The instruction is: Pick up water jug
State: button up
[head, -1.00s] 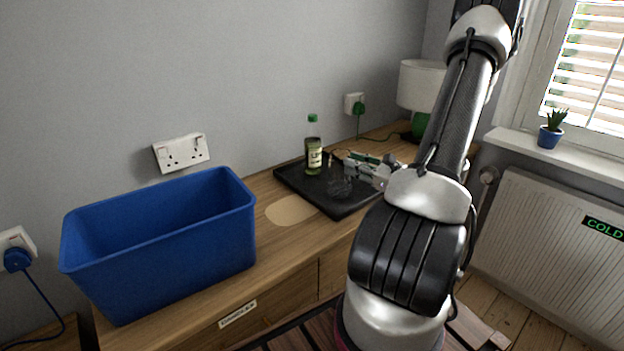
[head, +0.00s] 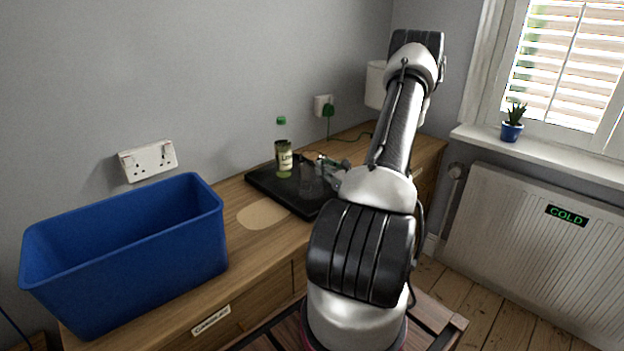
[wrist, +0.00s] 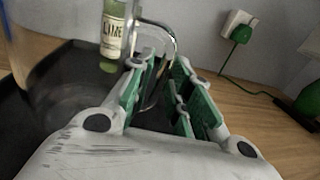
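A clear glass water jug (head: 307,181) stands on the black tray (head: 262,183) in the head view, partly covered by my gripper. In the wrist view the jug's clear body (wrist: 75,92) is at the left, and its curved handle (wrist: 160,28) loops down between my fingers. My gripper (head: 327,164) is at the jug's right side. In the wrist view my gripper (wrist: 165,68) has its green-padded fingers drawn fairly close together on both sides of the handle. Whether the pads press on the handle is not clear.
A lime bottle (head: 284,160) with a green cap stands behind the jug on the tray. A blue bin (head: 130,265) fills the dresser's left end. A lamp (head: 375,84) stands at the back. The dresser top between bin and tray is bare except for a tan mat (head: 262,215).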

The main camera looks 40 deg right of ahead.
grip_shut()
jog(key=shift+r, duration=0.2)
